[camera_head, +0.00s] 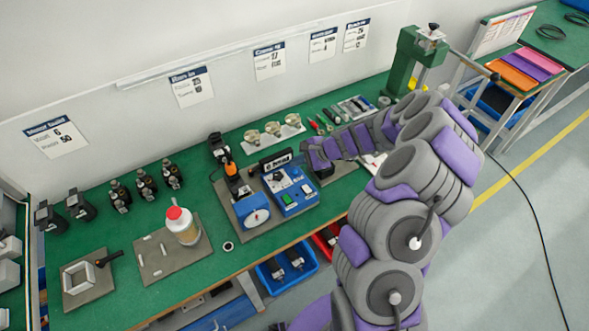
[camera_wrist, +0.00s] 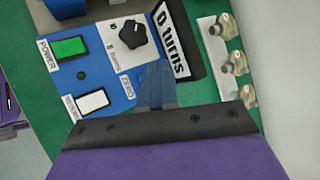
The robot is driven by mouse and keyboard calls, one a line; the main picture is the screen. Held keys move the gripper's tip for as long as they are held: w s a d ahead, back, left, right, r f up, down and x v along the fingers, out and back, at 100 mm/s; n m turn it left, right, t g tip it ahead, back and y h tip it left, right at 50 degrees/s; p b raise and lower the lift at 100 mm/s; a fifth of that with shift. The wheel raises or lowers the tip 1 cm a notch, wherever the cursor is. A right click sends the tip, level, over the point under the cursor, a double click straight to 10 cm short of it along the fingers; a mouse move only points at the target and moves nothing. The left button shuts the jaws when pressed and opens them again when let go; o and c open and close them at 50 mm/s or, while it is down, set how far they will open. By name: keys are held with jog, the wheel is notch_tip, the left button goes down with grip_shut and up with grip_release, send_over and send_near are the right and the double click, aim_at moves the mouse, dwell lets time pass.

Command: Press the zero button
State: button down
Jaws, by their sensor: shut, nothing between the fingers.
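A blue control box (camera_head: 290,190) stands on the green bench. In the wrist view its panel (camera_wrist: 110,82) carries a green POWER button (camera_wrist: 69,47), a white button (camera_wrist: 93,100) with an unclear label, and a black knob (camera_wrist: 133,32). A small ZERO label (camera_wrist: 127,87) lies beside my gripper (camera_wrist: 155,78). My gripper is shut and empty, its fingers over the panel's right part. No button shows beside the ZERO label; the fingers may cover it. I cannot tell whether the fingertips touch the panel. A black display (camera_wrist: 178,38) reads "0 turns".
A white bottle with a red cap (camera_head: 181,226) is farther left. Several brass-coloured parts on a white rack (camera_wrist: 221,62) stand close right of my gripper in the wrist view. Small tools lie behind.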

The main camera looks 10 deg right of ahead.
aim_at(297, 175)
notch_tip(297, 175, up, 4)
jog(key=shift+f+p, duration=0.25)
jog(key=shift+p, duration=0.8)
jog(key=s+a+r+n+g, duration=0.4)
jog(key=s+a+r+n, duration=0.65)
jog(key=s+r, duration=0.5)
jog(key=s+d+r+n+h, duration=0.1)
jog(key=s+d+h, duration=0.1)
jog(key=s, duration=0.6)
jog(key=s+d+r+n+g+h, duration=0.1)
jog(key=s+d+r+n+h, duration=0.1)
jog(key=s, duration=0.7)
jog(key=s+d+r+n+g+h, duration=0.1)
jog(key=s+d+h, duration=0.3)
jog(key=s, duration=0.5)
jog(key=shift+d+r+n, duration=0.35)
jog(key=shift+d+r, duration=0.2)
jog(key=shift+d, duration=0.3)
jog(key=c, duration=1.8)
grip_release()
